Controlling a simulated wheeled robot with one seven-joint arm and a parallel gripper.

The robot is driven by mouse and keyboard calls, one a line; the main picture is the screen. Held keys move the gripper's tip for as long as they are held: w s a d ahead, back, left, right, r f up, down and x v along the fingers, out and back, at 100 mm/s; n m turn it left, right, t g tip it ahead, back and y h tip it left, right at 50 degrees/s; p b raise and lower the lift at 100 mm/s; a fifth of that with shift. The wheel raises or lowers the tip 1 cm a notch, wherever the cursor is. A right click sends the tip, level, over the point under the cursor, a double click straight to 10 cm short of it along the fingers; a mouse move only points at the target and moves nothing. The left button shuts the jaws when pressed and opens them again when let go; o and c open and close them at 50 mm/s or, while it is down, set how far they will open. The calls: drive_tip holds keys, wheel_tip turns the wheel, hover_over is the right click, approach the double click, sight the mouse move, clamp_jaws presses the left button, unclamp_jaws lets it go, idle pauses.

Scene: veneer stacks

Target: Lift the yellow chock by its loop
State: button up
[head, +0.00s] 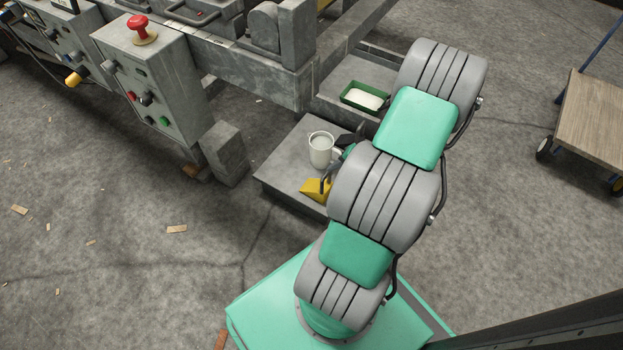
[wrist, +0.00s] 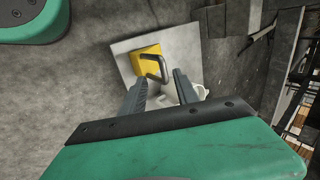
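The yellow chock (head: 313,190) sits on a low grey platform (head: 277,165), partly hidden behind my arm in the head view. In the wrist view the chock (wrist: 147,61) lies beyond my fingertips with its dark loop (wrist: 158,66) standing up on its right side. My gripper (wrist: 157,80) is open, its two fingers apart and pointing toward the loop. Nothing shows between the fingers. I cannot tell the exact gap between fingertips and loop. In the head view my gripper is mostly hidden by my arm.
A white mug (head: 321,150) stands on the platform close behind the chock, near my gripper. A green tray (head: 365,97) with white contents sits further back. A grey machine with a red button (head: 139,27) is at upper left. A wooden cart (head: 596,117) stands at right.

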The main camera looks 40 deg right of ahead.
sight(327, 175)
drive_tip(key=b+x, duration=0.1)
drive_tip(key=x, duration=0.1)
drive_tip(key=b+x, duration=0.2)
drive_tip(key=x, duration=0.1)
drive_tip(key=b+x, duration=0.1)
drive_tip(key=x, duration=0.2)
drive_tip(key=shift+w+d+b, duration=0.25)
drive_tip(key=shift+w+b, duration=0.1)
drive_tip(key=shift+w, duration=0.05)
clamp_jaws()
idle(0.9)
